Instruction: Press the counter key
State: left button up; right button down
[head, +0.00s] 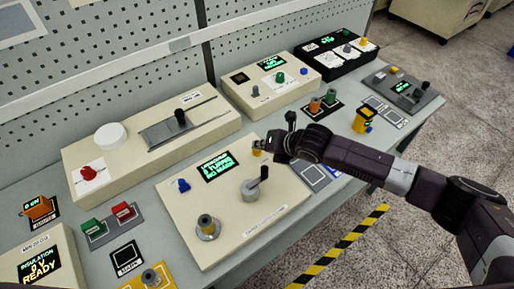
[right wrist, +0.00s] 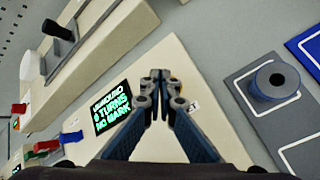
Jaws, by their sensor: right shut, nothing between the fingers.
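The winding panel (head: 215,235) is a cream box with a green-lit display (head: 218,166), a grey crank (head: 252,190), a spindle (head: 207,227) and a blue knob (head: 183,185). A small yellow key (head: 257,151) is at its far right corner, by a small label. My right gripper (head: 267,146) is shut and empty, its fingertips at the yellow key. In the right wrist view the fingertips (right wrist: 160,78) hide most of the key; whether they touch it I cannot tell. The display (right wrist: 113,107) there reads "TURNS" and "NO MARK". My left gripper is out of view.
A long cream box with a slider (head: 180,118) stands behind the panel. Another cream box (head: 270,85) and dark panels stand at the back right. Spools (head: 322,103) and a yellow device (head: 363,121) lie near my right arm. The floor is beyond the bench edge.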

aim_at(259, 152)
jog(key=shift+r, duration=0.4)
notch_tip(259, 152, up, 5)
jog(key=p, duration=0.5)
jog(key=shift+r, duration=0.1)
dwell(0.7)
